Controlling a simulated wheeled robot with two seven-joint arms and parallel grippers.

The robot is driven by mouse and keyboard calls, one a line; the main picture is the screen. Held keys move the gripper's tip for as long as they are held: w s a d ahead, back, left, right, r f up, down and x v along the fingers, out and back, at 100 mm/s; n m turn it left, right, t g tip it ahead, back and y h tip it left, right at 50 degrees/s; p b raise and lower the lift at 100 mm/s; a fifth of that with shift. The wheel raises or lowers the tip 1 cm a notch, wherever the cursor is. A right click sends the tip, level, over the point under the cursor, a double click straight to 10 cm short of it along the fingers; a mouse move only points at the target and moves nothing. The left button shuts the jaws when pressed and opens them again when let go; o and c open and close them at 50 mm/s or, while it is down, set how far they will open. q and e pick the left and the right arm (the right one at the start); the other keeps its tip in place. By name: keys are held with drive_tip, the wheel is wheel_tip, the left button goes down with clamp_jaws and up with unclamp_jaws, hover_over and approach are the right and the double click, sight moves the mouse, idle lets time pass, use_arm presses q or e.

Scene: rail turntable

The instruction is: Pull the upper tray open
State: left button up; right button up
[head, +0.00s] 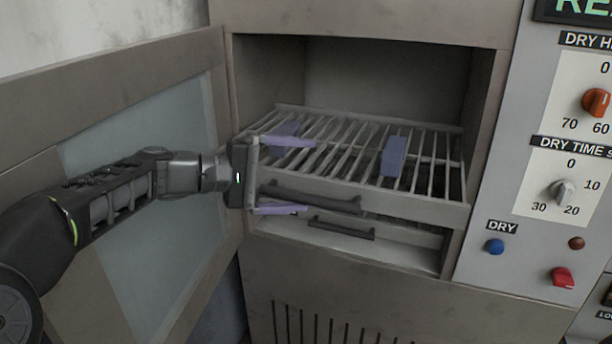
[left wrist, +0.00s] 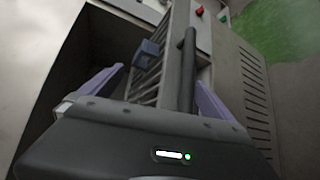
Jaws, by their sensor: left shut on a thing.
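The upper tray (head: 425,203) is a wire rack with a grey front panel and a dark bar handle (head: 315,199). It sits in the open dryer chamber, its front near the opening. My left gripper (head: 309,176) is at the tray's left front, one purple finger above the front panel and one below near the handle. It is shut on the tray, though the fingers look wide apart. The left wrist view shows the handle (left wrist: 186,70) and front panel between the fingers. My right gripper is not in view.
The open glass-paned door (head: 130,135) stands left, behind my left arm. A control panel (head: 535,220) with knobs and buttons is at right.

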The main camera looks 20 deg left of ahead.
use_arm(q)
drive_tip(key=shift+s+a+r+t, duration=0.15)
drive_tip(key=shift+s+a+r, duration=0.15)
drive_tip(key=shift+a+r, duration=0.25)
drive_tip(key=shift+s+a+r+t, duration=0.15)
drive_tip(key=shift+s+a+r, duration=0.15)
drive_tip(key=shift+a, duration=0.4)
drive_tip(key=shift+c, duration=0.5)
drive_tip(key=shift+v, duration=1.15)
drive_tip(key=c, duration=0.5)
drive_tip(key=shift+s+a+f+b, duration=0.25)
drive_tip(key=shift+s+a+b, duration=0.1)
drive_tip(key=shift+s, duration=0.2)
drive_tip(key=shift+d+f, duration=0.1)
